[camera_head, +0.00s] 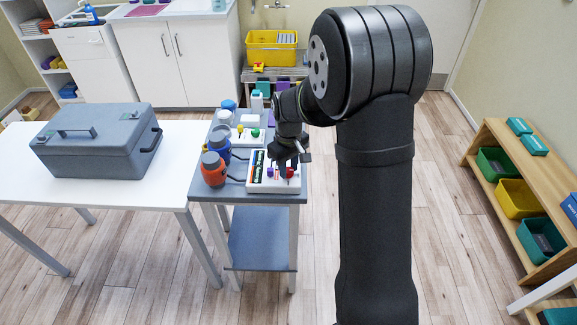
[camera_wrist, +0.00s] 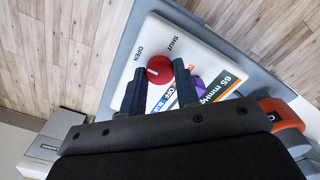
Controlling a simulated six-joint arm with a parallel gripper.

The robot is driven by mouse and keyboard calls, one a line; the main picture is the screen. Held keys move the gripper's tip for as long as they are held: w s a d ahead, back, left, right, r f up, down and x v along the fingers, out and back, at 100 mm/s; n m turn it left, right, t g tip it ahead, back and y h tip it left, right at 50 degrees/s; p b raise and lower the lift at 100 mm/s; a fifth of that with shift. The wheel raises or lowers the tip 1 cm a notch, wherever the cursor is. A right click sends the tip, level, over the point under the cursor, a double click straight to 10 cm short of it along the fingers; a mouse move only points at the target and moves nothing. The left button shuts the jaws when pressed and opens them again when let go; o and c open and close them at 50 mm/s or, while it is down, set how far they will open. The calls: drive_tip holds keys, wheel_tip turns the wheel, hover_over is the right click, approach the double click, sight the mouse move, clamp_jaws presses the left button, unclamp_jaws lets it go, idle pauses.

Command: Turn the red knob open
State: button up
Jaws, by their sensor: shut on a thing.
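The red knob (camera_wrist: 158,69) sits on a white panel (camera_wrist: 206,44), with a white line on its face. The printed words OPEN and SHUT stand beside it; I cannot tell exactly which word the line points to. In the wrist view my gripper (camera_wrist: 159,75) has one finger on each side of the knob and is shut on it. In the head view the red knob (camera_head: 291,173) shows at the right end of the panel (camera_head: 262,186), below my gripper (camera_head: 289,160), which partly covers the panel.
A purple part (camera_wrist: 199,87) is close to the right finger. An orange bottle (camera_head: 213,172) and a blue bottle (camera_head: 219,149) stand left of the panel on the grey cart (camera_head: 200,189). A grey case (camera_head: 95,150) sits on the white table (camera_head: 120,190).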

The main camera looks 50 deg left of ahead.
sight(288, 170)
drive_tip(key=shift+n, duration=0.3)
drive_tip(key=o, duration=1)
drive_tip(key=shift+c, duration=0.2)
drive_tip(key=shift+r, duration=0.1)
wheel_tip(288, 170, up, 17)
drive_tip(key=shift+r, duration=0.15)
wheel_tip(288, 170, down, 18)
drive_tip(key=shift+r, duration=0.2)
idle(0.6)
